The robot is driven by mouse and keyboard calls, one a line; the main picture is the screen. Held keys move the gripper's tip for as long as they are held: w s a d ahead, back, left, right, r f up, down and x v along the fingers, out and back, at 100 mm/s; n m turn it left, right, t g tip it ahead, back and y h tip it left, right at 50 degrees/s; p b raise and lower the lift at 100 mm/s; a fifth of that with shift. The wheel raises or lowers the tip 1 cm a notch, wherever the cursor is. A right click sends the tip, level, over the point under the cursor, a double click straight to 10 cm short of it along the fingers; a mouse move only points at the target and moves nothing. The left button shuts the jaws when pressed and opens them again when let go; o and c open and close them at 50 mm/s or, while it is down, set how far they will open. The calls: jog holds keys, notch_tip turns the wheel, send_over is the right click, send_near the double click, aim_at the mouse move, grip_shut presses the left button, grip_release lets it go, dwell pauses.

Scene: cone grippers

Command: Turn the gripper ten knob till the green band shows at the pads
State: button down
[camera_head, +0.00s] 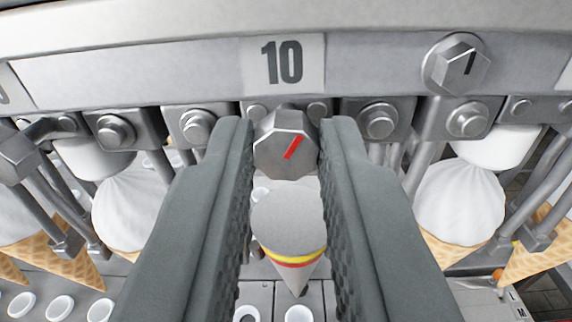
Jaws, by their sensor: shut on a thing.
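The gripper ten knob (286,145) is a grey faceted knob with a red mark slanting up to the right. It sits under the label "10" (283,61). My gripper (286,150) is shut on the knob, with one dark grey finger on each side. Below the knob, between my fingers, hangs a grey cone (288,225) with a yellow band (293,254) and a red band under it. No green band shows. The pads of gripper ten are not clearly visible behind the knob and my fingers.
Another faceted knob (457,64) with a black mark is at the upper right. White-topped cones hang to the left (128,205) and right (455,200). Bolted brackets line the rail on both sides of my fingers. White round cups (299,314) sit on the surface below.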

jog(key=c, duration=1.3)
grip_release()
jog(key=s, duration=1.7)
jog(key=shift+s, duration=0.2)
jog(key=shift+d, duration=0.1)
